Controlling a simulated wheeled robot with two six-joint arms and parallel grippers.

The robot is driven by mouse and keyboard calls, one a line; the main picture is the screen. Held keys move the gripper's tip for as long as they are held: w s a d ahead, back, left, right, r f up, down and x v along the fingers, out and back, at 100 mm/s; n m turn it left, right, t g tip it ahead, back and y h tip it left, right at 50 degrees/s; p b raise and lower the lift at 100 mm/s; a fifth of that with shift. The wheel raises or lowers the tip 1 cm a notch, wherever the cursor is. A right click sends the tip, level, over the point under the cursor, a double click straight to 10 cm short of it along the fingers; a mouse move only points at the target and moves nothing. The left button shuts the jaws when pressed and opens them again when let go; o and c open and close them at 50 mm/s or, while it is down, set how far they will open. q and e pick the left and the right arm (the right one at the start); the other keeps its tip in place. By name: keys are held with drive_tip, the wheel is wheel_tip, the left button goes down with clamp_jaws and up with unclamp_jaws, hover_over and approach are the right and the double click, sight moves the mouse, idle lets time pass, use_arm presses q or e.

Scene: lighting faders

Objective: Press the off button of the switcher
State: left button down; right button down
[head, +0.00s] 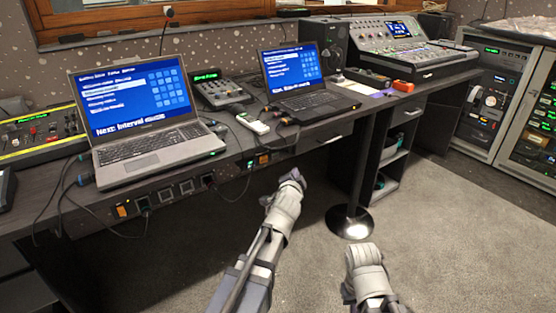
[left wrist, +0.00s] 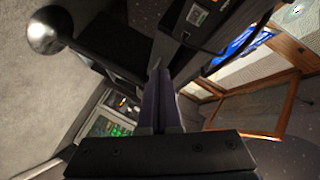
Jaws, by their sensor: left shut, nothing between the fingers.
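My left gripper (head: 297,174) is in front of the desk's front edge, below the right laptop. Its dark fingers (left wrist: 160,90) are shut with nothing between them in the left wrist view. A small white unit with a green part (head: 253,123) lies on the desk between the two laptops, apart from the gripper. I cannot tell for sure whether it is the switcher, and no off button can be made out. My right arm shows at the lower right, but its gripper fingers are not visible.
The left laptop (head: 148,141) and right laptop (head: 300,92) stand open on the desk, with a small mixer (head: 220,91) between them. Cables and lit sockets line the desk front. A round stand base (head: 349,222) is on the floor to the right. Open carpet lies beyond it.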

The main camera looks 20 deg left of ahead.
sight(279, 156)
use_arm(q)
drive_tip(key=w+a, duration=0.5)
drive_tip(key=a, duration=0.2)
drive_tip(key=shift+w, duration=0.25)
idle(2.2)
drive_tip(key=shift+w+a, duration=0.25)
drive_tip(key=shift+a, duration=0.1)
drive_tip(key=shift+w+a, duration=0.2)
drive_tip(key=shift+a, duration=0.05)
idle(0.7)
drive_tip(key=shift+s+d, duration=0.5)
drive_tip(key=shift+d, duration=0.1)
idle(0.4)
drive_tip(key=shift+s+d, duration=0.8)
drive_tip(key=shift+d, duration=0.2)
drive_tip(key=shift+s+d, duration=0.75)
drive_tip(key=shift+d, duration=0.2)
